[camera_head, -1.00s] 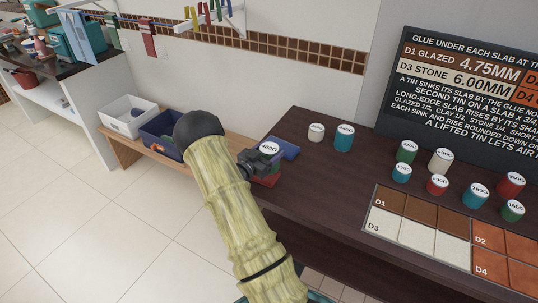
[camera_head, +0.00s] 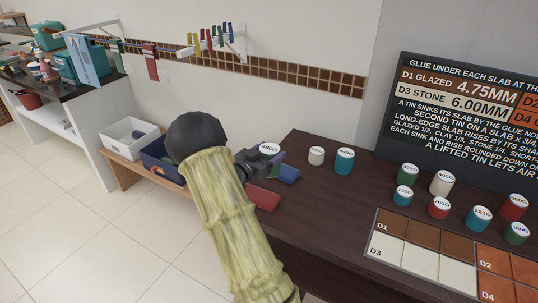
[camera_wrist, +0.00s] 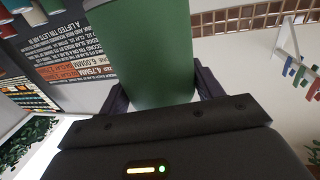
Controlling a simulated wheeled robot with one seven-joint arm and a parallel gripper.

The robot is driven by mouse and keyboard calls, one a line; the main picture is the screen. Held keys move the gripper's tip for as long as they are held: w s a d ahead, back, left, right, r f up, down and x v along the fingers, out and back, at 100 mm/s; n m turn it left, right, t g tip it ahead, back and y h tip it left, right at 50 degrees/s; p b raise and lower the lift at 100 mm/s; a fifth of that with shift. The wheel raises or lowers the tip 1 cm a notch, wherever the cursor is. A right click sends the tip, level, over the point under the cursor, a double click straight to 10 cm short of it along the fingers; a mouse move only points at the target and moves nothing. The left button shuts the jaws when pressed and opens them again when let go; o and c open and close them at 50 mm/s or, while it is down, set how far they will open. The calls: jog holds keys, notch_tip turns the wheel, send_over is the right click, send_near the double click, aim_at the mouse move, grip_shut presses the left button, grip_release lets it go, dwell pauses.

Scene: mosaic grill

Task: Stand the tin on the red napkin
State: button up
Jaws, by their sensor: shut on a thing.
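My gripper (camera_head: 254,163) is shut on a green tin (camera_wrist: 150,50) with a white 480G lid (camera_head: 270,148). In the wrist view the tin sits between both fingers (camera_wrist: 160,92). In the head view the gripper partly hides its side. The tin shows above and behind the red napkin (camera_head: 263,199) and close to the blue napkin (camera_head: 289,174). The red napkin lies flat at the table's left end, its left part hidden by my arm. The tin appears held off the table, but its exact height is unclear.
A white tin (camera_head: 316,155) and a teal tin (camera_head: 344,161) stand right of the napkins. Several more tins stand near the slab panel (camera_head: 420,262) and the dark sign (camera_head: 465,110). A low bench with a white bin (camera_head: 128,136) and a blue bin (camera_head: 158,154) is at left.

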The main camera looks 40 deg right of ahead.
jog(key=shift+a, duration=0.1)
jog(key=a+f+n+t+y, duration=0.4)
jog(key=a, duration=0.7)
jog(key=a+f+n+t+y, duration=0.4)
jog(key=a+f+t, duration=0.1)
jog(key=a, duration=0.6)
jog(key=w+a+f+n+t+y, duration=0.1)
jog(key=a+f+n+t+y, duration=0.3)
jog(key=a, duration=0.7)
jog(key=shift+f+t, duration=0.4)
jog(key=shift+w, duration=0.15)
